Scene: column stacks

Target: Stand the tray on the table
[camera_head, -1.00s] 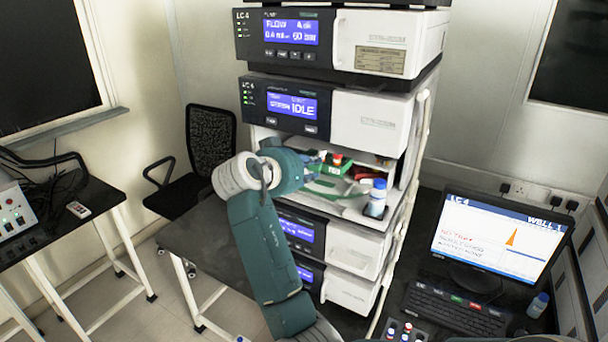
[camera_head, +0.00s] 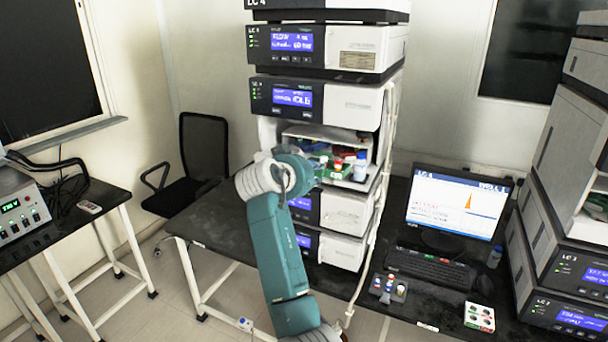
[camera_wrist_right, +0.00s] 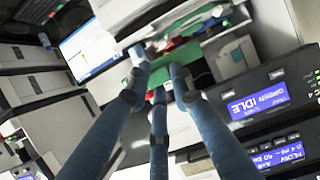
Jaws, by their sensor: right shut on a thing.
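The green tray (camera_head: 338,172) is in the open bay of the LC 4 instrument stack, with red- and white-capped items on or beside it. My right gripper (camera_head: 318,164) reaches into the bay from the left and is shut on the tray's near side. In the right wrist view, the blue fingers (camera_wrist_right: 162,78) meet the green tray (camera_wrist_right: 203,77); their exact contact is partly hidden. The black table (camera_head: 215,222) stands in front and to the left of the stack, its visible top bare. My left gripper is not in view.
A blue-capped bottle (camera_head: 361,167) stands at the right of the bay. The instrument stack (camera_head: 352,112) closes in above and below. A monitor (camera_head: 455,208), keyboard (camera_head: 432,268) and small vial racks (camera_head: 388,288) are on the right bench. A black chair (camera_head: 203,150) is behind the table.

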